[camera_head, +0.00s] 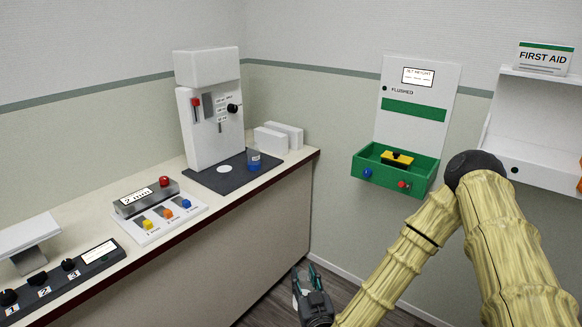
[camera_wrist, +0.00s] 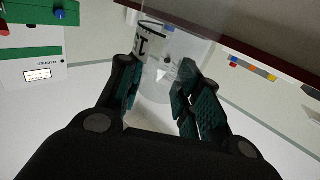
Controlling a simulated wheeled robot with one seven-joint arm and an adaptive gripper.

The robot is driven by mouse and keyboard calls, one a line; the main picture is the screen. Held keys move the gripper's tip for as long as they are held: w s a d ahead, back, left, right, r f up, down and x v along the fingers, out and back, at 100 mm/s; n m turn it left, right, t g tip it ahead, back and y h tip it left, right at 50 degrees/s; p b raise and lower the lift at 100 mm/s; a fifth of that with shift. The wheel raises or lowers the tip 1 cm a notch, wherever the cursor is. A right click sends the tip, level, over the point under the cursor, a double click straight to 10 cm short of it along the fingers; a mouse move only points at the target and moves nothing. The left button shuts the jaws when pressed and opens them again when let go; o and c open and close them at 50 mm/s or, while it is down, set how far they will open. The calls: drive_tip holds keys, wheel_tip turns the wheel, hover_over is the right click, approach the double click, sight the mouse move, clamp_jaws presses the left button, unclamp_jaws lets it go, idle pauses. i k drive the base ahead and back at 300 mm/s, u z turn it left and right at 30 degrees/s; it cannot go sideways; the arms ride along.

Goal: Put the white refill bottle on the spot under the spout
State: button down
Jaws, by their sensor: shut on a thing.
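The dispenser (camera_head: 212,120) stands on the counter at the back in the head view. Its thin spout (camera_head: 220,127) hangs above a white round spot (camera_head: 224,169) on a dark mat (camera_head: 205,184). The spot is bare. My gripper (camera_head: 307,275) is low in front of the counter, below the counter top and to the right of the spot. In the wrist view my gripper (camera_wrist: 160,85) is shut on the white refill bottle (camera_wrist: 158,52), a pale, partly see-through body with a black-marked label. The bottle is hardly distinguishable in the head view.
A blue-filled beaker (camera_head: 254,161) stands on the mat right of the spot. White boxes (camera_head: 279,136) sit behind it. A button panel (camera_head: 160,217) is nearer on the counter. A green wall tray (camera_head: 395,170) and a first-aid shelf (camera_head: 535,125) are at right. The counter's dark edge (camera_head: 215,219) lies between gripper and spot.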

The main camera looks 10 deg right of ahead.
sight(224, 169)
drive_tip(key=z, duration=1.9)
drive_tip(key=k, duration=1.4)
drive_tip(key=u, duration=1.7)
drive_tip(key=i, duration=1.65)
